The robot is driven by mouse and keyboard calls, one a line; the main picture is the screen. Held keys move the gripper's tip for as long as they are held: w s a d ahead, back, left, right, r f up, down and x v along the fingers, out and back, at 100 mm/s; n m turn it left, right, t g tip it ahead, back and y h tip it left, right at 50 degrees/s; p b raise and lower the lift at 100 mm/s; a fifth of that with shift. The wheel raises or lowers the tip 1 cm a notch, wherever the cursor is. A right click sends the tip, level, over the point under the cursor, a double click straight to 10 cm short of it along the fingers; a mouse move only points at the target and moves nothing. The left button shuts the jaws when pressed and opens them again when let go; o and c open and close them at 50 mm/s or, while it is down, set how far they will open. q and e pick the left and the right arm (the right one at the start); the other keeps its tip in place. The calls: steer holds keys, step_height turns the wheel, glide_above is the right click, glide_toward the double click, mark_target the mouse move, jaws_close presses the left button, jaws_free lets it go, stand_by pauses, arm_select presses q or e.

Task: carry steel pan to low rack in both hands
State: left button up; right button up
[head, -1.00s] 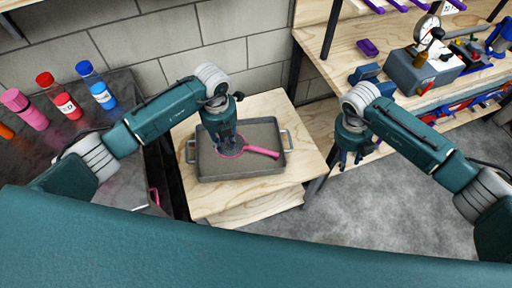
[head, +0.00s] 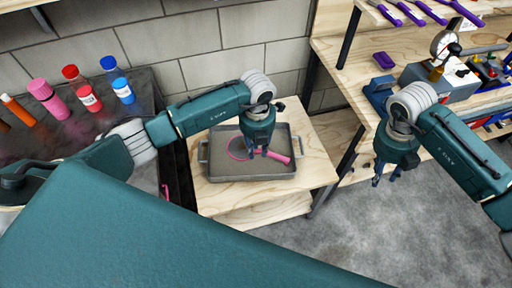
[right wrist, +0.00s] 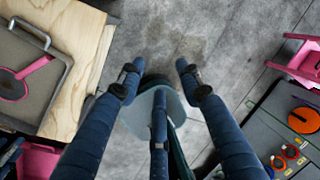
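The steel pan (head: 225,168) is a grey rectangular tray with a loop handle at each end. It lies flat on the low wooden rack (head: 318,165). A pink tool with a round head and a handle (head: 279,158) lies in the pan. My left gripper (head: 258,154) hangs over the pan near the pink tool; its finger opening and any contact are unclear. My right gripper (head: 386,177) is to the right of the rack, apart from the pan. In the right wrist view its fingers (right wrist: 158,75) are spread and empty above the floor; the pan's corner (right wrist: 56,52) shows at upper left.
A dark bench (head: 90,140) with several coloured bottles stands at left. A wooden workbench (head: 345,92) with tools and a gauge is at right. A block wall is behind the rack. Grey floor (head: 330,235) is clear in front. A pink object (right wrist: 300,62) shows at the right wrist view's right.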

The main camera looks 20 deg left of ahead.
steer(key=r, duration=0.2)
steer(key=a+r, duration=0.1)
steer(key=r, duration=0.1)
